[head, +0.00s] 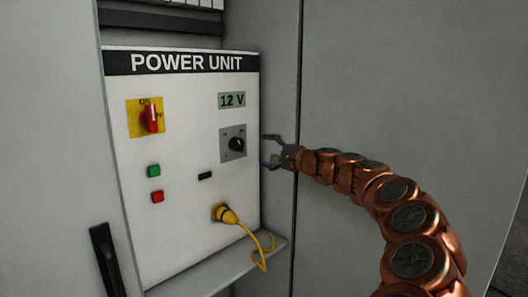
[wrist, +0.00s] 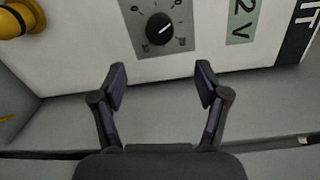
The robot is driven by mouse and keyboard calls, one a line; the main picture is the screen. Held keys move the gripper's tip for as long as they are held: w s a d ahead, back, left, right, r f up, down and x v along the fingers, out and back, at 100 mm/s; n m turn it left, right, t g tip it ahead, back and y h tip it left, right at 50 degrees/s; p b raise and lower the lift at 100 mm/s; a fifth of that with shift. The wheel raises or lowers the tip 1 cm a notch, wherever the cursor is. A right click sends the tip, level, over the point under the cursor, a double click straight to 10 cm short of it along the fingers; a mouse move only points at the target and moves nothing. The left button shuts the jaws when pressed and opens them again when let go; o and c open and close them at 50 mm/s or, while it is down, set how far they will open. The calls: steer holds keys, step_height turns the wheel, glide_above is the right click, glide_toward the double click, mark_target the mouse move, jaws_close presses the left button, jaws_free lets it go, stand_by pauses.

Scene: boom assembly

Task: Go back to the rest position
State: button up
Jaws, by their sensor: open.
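My gripper (head: 268,152) is open and empty, just to the right of the white power unit panel (head: 180,227) in the head view. In the wrist view its two fingers (wrist: 161,84) are spread wide, with nothing between them. The black rotary knob (head: 237,144) on its grey plate lies just beyond the fingertips. The knob also shows in the wrist view (wrist: 159,29), with a gap between it and the fingers. My copper arm curves in from the lower right.
The panel bears a red switch on a yellow plate (head: 151,117), a green button (head: 153,171), a red button (head: 157,197) and a 12 V label (head: 232,100). A yellow plug (head: 226,214) with a cable sits low. A grey ledge (head: 215,272) juts out below. A black handle (head: 107,262) is at lower left.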

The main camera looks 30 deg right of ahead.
stand_by(0.4)
steer(key=s+a+n+g+y, duration=0.2)
steer(key=s+a+n, duration=0.1)
steer(key=a, duration=0.6)
steer(key=s+a+n+g+y, duration=0.2)
steer(key=s+a+n, duration=0.15)
steer(key=a, duration=0.55)
steer(key=s+a+f+n+g, duration=0.3)
steer(key=s+a, duration=0.4)
steer(key=s+a+f+n+g, duration=0.3)
steer(key=s+a, duration=0.3)
steer(key=a, duration=0.1)
steer(key=s+f+n+g+h, duration=0.3)
steer(key=s+f+g+h, duration=0.2)
steer(key=s+f, duration=0.9)
steer(key=s+d+f+g+h, duration=0.1)
steer(key=s+d+f+h, duration=0.1)
steer(key=s+d, duration=0.3)
steer(key=s+d+f+g+h, duration=0.2)
steer(key=s+d+f, duration=0.2)
steer(key=s, duration=1)
steer(key=shift+d+f+h, duration=0.35)
steer(key=shift+d+h, duration=0.05)
steer(key=shift+d, duration=0.15)
